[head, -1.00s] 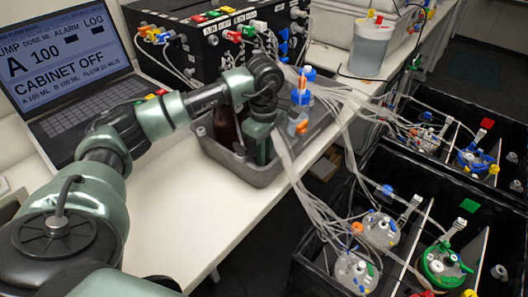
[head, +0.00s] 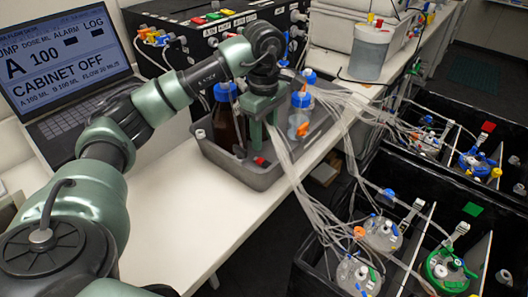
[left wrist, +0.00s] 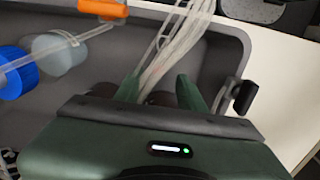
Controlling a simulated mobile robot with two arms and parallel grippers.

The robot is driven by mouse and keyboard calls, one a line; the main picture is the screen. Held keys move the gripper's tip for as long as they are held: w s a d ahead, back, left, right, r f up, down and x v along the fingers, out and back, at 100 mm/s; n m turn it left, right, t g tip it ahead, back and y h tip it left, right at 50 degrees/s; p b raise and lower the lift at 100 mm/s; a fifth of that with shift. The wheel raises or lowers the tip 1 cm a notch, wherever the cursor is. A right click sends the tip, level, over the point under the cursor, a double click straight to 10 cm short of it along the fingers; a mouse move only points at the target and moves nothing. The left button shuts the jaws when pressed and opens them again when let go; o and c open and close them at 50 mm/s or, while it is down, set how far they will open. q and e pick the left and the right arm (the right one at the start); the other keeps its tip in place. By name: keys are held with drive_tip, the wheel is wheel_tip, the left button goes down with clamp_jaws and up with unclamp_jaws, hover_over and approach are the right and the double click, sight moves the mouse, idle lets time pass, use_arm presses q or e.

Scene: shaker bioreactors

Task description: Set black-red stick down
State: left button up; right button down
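My left gripper (head: 264,140) points down over the grey tray (head: 268,178) on the white bench. In the left wrist view its two green fingers (left wrist: 160,93) stand apart, with dark shapes partly hidden behind the gripper body. A small red piece with dark parts (head: 260,160), likely the black-red stick, shows low in the tray just below the fingertips. Most of its length is hidden, and I cannot tell exactly how it lies. My right gripper is in neither view.
A brown bottle with a blue cap (head: 224,118) stands in the tray left of the gripper, and a clear blue-capped bottle (head: 300,112) right of it. Bundled clear tubes (head: 318,190) run close by to the bioreactors (head: 381,232). The bench front (head: 185,225) is clear.

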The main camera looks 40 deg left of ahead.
use_arm(q)
drive_tip(key=shift+r, duration=2.3)
